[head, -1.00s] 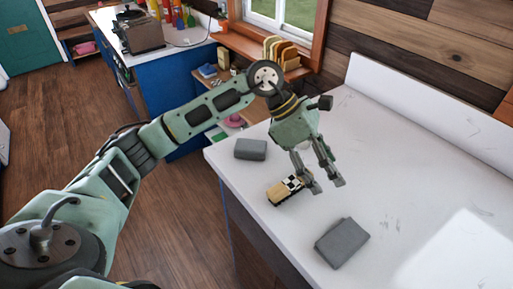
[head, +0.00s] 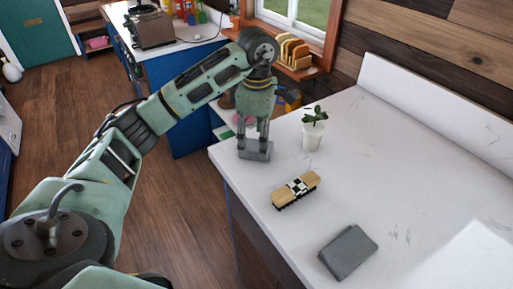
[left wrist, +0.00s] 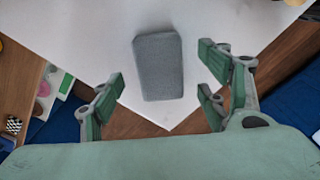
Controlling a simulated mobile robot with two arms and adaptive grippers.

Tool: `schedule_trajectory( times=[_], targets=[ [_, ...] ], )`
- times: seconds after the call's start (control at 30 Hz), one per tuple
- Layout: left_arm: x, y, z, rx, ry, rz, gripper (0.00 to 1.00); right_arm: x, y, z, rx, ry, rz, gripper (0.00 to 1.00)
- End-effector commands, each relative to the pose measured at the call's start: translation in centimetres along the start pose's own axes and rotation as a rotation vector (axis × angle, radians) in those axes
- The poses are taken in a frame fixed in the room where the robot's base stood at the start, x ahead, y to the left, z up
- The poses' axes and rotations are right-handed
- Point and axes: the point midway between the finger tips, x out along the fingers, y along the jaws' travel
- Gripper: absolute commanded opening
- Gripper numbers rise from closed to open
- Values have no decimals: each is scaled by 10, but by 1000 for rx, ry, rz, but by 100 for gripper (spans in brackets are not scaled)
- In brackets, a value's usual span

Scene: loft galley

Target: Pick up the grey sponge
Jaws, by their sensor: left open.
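The grey sponge (head: 255,155) lies flat near the far left corner of the white counter, partly hidden by my left gripper in the head view. In the left wrist view the sponge (left wrist: 159,66) is a plain grey block, seen between the spread fingers and a little beyond them. My left gripper (head: 255,147) is open, pointing down over the sponge. It also shows in the left wrist view (left wrist: 160,80), with gaps between its fingers and the sponge's sides. I cannot tell its exact height above the sponge. My right gripper is not in view.
A wooden brush-like block with a checkered band (head: 297,189) lies nearer me on the counter. A folded dark grey cloth-like item (head: 347,251) is at the front. A white potted plant (head: 313,132) stands close to the right of my gripper. The counter's right side (head: 430,180) is clear.

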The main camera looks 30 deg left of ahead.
Motion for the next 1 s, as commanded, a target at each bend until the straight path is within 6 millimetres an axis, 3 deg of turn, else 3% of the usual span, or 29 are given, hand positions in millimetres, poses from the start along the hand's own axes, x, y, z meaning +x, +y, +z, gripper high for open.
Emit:
schedule_trajectory(
  times=[0.03,0.2,0.5,1.0],
  targets=[
    [4,-1,-2,-1,2,-6,69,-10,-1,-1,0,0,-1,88],
    [26,0,-2,0,1,-2,69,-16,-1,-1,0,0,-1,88],
    [33,0,-2,0,-1,-1,69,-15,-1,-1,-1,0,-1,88],
    [32,0,-2,0,-1,0,28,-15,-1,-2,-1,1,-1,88]
  ],
)
